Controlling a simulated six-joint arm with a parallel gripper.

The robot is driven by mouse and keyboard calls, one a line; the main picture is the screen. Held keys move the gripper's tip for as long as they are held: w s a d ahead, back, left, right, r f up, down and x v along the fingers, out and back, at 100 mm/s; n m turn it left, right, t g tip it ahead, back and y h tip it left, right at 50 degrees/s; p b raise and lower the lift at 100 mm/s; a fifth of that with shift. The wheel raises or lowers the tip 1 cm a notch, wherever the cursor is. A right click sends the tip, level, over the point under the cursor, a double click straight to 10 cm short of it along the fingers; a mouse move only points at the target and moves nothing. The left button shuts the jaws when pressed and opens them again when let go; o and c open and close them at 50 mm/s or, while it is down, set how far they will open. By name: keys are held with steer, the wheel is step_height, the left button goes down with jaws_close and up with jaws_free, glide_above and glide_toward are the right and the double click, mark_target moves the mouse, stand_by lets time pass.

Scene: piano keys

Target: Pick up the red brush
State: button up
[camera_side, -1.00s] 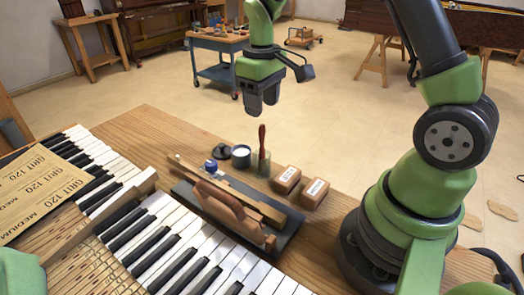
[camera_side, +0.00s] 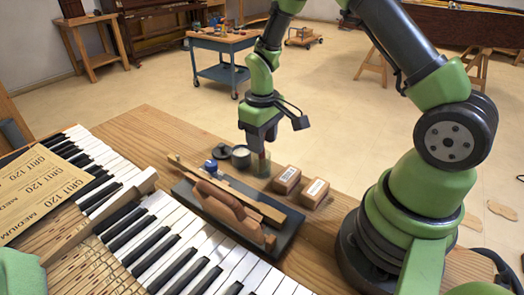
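The red brush (camera_side: 262,158) stands upright in a small glass jar (camera_side: 261,169) on the wooden bench. Only a short part of its handle shows below my gripper (camera_side: 260,144), which points down right over it. The fingers hide the top of the handle. I cannot tell whether they are apart around the handle or shut on it.
A dark jar with white contents (camera_side: 241,157) and a blue-capped bottle (camera_side: 211,167) stand left of the glass. Two small labelled wooden blocks (camera_side: 287,178) (camera_side: 315,190) lie to the right. A dark tray with wooden parts (camera_side: 285,236) and piano keys (camera_side: 160,250) are in front.

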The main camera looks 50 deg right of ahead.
jaws_close()
step_height(320, 180, up, 10)
steer(key=shift+r, duration=0.1)
stand_by(0.4)
stand_by(0.3)
